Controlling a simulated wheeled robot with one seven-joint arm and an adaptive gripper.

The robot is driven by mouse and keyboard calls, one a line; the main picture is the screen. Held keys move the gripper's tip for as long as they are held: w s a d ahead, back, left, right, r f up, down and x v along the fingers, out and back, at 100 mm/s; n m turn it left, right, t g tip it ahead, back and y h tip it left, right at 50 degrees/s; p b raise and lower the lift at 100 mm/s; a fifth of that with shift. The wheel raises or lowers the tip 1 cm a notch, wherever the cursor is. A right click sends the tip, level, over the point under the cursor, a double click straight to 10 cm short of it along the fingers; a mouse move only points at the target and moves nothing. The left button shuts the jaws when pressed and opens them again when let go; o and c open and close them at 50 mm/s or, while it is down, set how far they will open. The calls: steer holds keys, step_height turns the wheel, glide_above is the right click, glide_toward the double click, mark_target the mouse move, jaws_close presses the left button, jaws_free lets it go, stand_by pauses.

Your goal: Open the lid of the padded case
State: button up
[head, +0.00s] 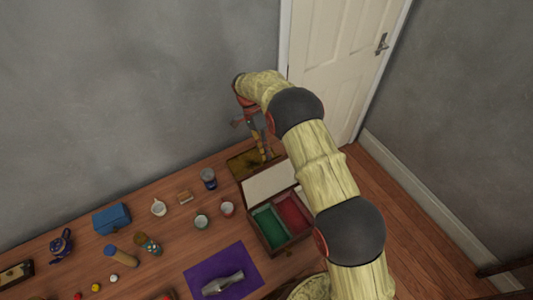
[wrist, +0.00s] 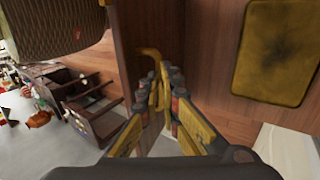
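The padded case (head: 259,246) stands on the table's right part in the head view, with a green compartment and a red one showing. Its lid (head: 270,183) is raised at the back, its pale lining facing up and forward. My gripper (head: 265,154) is behind the lid, pointing down near the yellowish plate. In the wrist view, the gripper fingers (wrist: 165,82) converge close together at the tips and look shut. A thin yellow hooked shape is at the tips; I cannot tell whether it is a finger part. My arm covers the case's right side.
A yellowish plate (head: 240,163) lies behind the case and also shows in the wrist view (wrist: 277,52). A dark cup (head: 208,178), two pale cups (head: 201,221) (head: 227,209) and a purple mat (head: 205,284) are left of the case. A wall (head: 130,80) runs behind the table.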

steer(key=o, duration=0.4)
steer(key=shift+s+d+f+g, duration=0.2)
steer(key=shift+s+f, duration=0.15)
steer(key=shift+f, duration=0.25)
steer(key=shift+s+d+f+g, duration=0.1)
steer(key=shift+s+d+f, duration=0.15)
steer(key=shift+f, duration=0.3)
steer(key=shift+o, duration=0.2)
steer(key=shift+r, duration=0.1)
steer(key=shift+r, duration=0.1)
steer(key=v, duration=1.2)
steer(key=shift+a, duration=0.2)
steer(key=shift+c, duration=0.2)
